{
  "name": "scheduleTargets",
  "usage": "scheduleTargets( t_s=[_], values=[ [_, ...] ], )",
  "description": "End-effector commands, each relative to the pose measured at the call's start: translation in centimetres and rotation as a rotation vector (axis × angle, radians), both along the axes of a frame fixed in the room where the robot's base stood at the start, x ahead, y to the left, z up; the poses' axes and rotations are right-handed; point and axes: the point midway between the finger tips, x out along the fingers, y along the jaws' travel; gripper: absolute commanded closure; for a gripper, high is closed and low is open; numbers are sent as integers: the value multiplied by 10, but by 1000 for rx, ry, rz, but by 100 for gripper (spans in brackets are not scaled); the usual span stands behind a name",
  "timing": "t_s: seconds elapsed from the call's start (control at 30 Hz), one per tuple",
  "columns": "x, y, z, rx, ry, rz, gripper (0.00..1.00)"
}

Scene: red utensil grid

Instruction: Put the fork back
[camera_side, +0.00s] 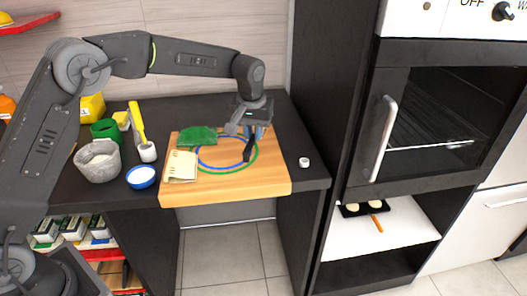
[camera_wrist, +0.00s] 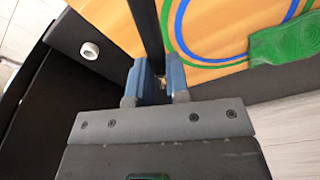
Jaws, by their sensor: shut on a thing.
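My gripper (camera_side: 254,134) is over the right part of a wooden board. Its blue fingertips, also in the wrist view (camera_wrist: 158,88), are shut on a long, thin black thing (camera_wrist: 146,28). In the side view this black thing (camera_side: 248,151) points down toward the board, by the right side of the drawn rings. It looks like the fork's handle, but the tines cannot be made out. I cannot tell whether its lower end touches the board. No red utensil grid can be clearly made out in either view.
The wooden board (camera_side: 228,189) carries blue and green rings, a green cloth (camera_side: 197,136) and a cream pad (camera_side: 181,166). Left are a grey pot (camera_side: 99,162), a blue bowl (camera_side: 141,178) and a yellow-handled brush (camera_side: 137,122). A small white roll (camera_side: 304,162) lies right. An oven (camera_side: 450,115) stands beyond.

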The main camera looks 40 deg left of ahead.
Motion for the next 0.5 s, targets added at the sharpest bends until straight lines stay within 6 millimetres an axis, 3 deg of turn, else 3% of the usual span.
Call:
scheduleTargets(
  t_s=[0.2,0.37,0.5],
  values=[
    [9,-24,-15,1,-2,0,100],
    [9,-26,-24,1,-1,1,100],
    [9,-25,-44,1,2,1,100]
  ],
)
